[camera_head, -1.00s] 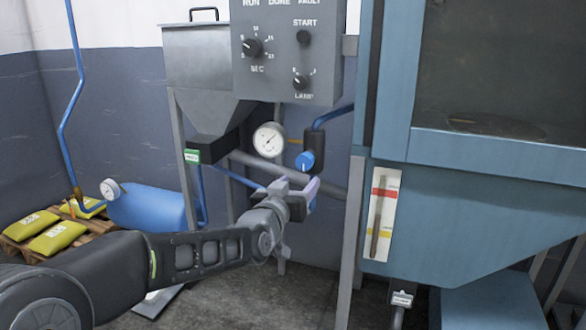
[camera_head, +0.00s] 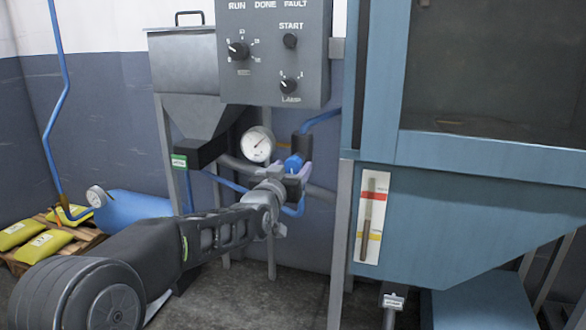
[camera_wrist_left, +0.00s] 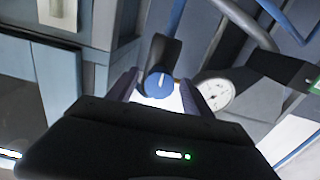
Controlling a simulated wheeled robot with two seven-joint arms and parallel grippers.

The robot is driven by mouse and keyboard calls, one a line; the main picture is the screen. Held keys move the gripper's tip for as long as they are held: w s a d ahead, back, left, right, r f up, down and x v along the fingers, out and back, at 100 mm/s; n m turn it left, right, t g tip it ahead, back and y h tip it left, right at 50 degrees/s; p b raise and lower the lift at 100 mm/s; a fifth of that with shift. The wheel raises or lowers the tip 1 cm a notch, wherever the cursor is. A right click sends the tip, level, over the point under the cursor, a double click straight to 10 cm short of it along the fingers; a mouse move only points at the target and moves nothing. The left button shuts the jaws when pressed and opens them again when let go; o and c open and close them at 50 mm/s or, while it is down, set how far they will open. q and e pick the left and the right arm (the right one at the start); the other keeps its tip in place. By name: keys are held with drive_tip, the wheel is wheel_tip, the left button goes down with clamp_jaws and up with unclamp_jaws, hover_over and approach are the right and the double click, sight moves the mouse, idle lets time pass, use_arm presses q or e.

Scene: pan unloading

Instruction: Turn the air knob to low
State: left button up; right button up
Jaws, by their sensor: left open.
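The air knob (camera_head: 294,163) is a blue round knob at the end of a dark fitting, just right of a white gauge (camera_head: 258,145) below the control box. In the left wrist view the knob (camera_wrist_left: 159,84) shows a pale pointer mark and sits between my left gripper's two fingers (camera_wrist_left: 161,92). My left gripper (camera_head: 292,175) is open around or just in front of the knob; I cannot tell whether it touches. In the head view the fingers partly cover the knob. My right gripper is in neither view.
A grey control box (camera_head: 273,55) with black knobs hangs above. A blue cabinet (camera_head: 460,225) stands at the right. A grey hopper (camera_head: 184,75) is behind at the left. Yellow bags (camera_head: 42,247) lie on a pallet at the far left. Pipes run close around the knob.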

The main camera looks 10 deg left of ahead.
use_arm(q)
drive_tip(key=shift+w, duration=0.7)
clamp_jaws()
